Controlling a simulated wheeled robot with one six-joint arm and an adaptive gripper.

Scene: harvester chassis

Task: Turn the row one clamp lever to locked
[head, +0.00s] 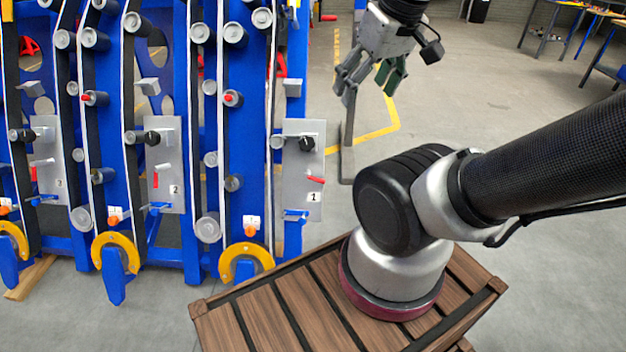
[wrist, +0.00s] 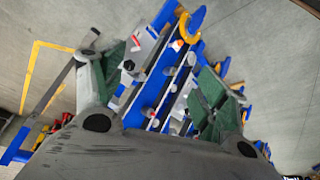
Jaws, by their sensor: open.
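In the head view, the grey plate labelled 1 (head: 302,196) is on the right end of the blue frame. A red lever (head: 316,180) on it points right, nearly level. A black knob (head: 307,144) sits above it, and a blue lever (head: 295,213) lies nearly level below. I cannot tell for certain which one is the clamp lever. My gripper (head: 372,80) is open and empty, up and right of the plate, apart from it. In the wrist view, the green-padded fingers of my gripper (wrist: 158,95) are spread, with the blue frame beyond.
Plates labelled 2 (head: 172,190) and 3 (head: 50,185) stand farther left, with red levers upright. Rollers and belts cover the blue frame (head: 180,110). A thin grey bar (head: 348,140) shows below my gripper. Open floor (head: 480,120) lies right, with worktables (head: 560,30) far behind.

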